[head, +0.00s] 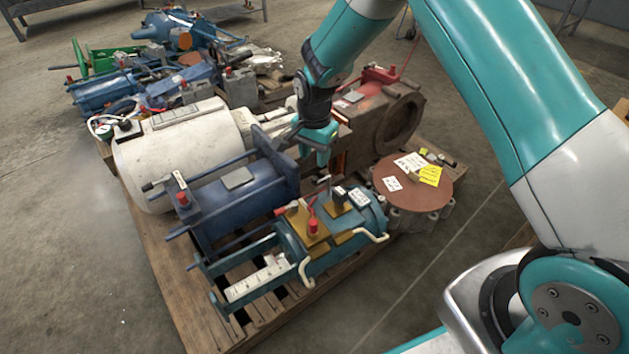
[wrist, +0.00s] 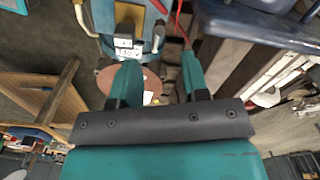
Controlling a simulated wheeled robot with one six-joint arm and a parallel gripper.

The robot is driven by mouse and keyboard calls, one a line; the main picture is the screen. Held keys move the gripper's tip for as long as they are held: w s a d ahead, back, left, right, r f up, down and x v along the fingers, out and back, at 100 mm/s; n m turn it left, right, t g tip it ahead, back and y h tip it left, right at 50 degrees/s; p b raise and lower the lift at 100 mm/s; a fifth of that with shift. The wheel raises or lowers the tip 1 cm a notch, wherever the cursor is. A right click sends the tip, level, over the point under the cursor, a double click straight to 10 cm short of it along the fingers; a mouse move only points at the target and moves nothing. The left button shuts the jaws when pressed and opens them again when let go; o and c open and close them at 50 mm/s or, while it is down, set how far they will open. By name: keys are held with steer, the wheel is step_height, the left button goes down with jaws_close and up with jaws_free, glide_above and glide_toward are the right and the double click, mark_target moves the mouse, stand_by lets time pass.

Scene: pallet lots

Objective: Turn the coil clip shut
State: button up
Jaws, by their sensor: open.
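A blue unit (head: 235,205) and a white cylinder (head: 180,155) stand left of my gripper. A rusty housing (head: 390,120) is behind. A round brown plate (head: 412,190) with paper notes lies right. The wooden pallet (head: 185,290) edges open floor in front.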

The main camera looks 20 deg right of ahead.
mark_target(315, 178)
step_height(315, 178, down, 8)
steer(key=shift+r+b, duration=0.15)
steer(key=shift+b, duration=0.95)
jaws_close()
